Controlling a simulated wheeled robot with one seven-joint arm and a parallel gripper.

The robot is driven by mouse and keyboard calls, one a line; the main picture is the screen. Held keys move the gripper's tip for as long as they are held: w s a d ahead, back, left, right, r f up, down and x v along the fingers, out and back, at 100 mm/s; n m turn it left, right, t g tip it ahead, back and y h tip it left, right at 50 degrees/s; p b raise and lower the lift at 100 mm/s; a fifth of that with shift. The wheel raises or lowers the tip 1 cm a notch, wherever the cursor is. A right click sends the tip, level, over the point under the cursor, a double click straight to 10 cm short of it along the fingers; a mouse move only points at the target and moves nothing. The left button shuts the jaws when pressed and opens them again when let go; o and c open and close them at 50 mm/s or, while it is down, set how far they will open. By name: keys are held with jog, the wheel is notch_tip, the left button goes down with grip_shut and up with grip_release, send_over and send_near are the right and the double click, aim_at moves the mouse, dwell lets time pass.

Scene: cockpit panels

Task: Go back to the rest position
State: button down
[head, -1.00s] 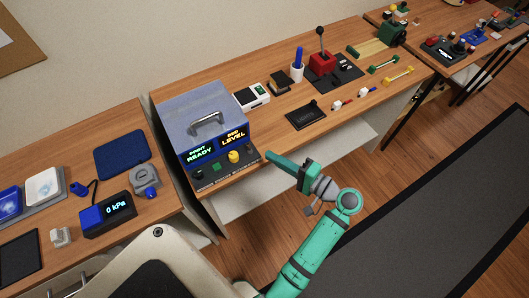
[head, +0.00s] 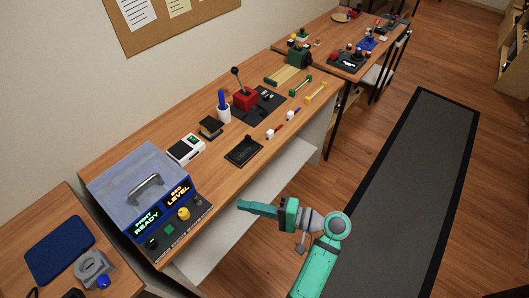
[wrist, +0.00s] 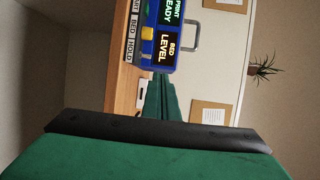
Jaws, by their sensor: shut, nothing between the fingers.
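My gripper (head: 243,206) is at the end of the green arm in the head view, in front of the wooden bench and to the right of the printer-like machine (head: 140,190). It is shut and empty, and it touches nothing that I can see. In the wrist view, my gripper's green fingers (wrist: 160,100) lie together and point toward the wall. The machine's blue panel with the lit words "BED LEVEL" (wrist: 166,47) shows sideways just beyond the fingertips in that view.
A second table (head: 335,40) lies beyond. Floor with a dark mat (head: 410,190) is free at the right.

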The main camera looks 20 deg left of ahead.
jog(key=s+d+f+m+t+h, duration=0.25)
jog(key=f+m+t, duration=0.2)
jog(key=f, duration=0.35)
jog(key=s+d+f+m+t+h, duration=0.1)
jog(key=f+m+t+h, duration=0.3)
jog(key=f, duration=0.5)
jog(key=s+d+f+n+t+h, duration=0.1)
jog(key=s+d+f+t+h, duration=0.2)
jog(key=s+d+h, duration=0.25)
jog(key=s+d+r+n+t+h, duration=0.3)
jog(key=s+d+r+n+h, duration=0.15)
jog(key=s+d+r, duration=0.45)
jog(key=s+r+n+t, duration=0.2)
jog(key=s+r, duration=0.2)
jog(key=r, duration=0.3)
jog(key=shift+s+d+r, duration=0.25)
jog(key=shift+d+r, duration=0.1)
jog(key=shift+w+a+n, duration=0.1)
jog(key=shift+a+n, duration=0.05)
jog(key=shift+n, duration=0.15)
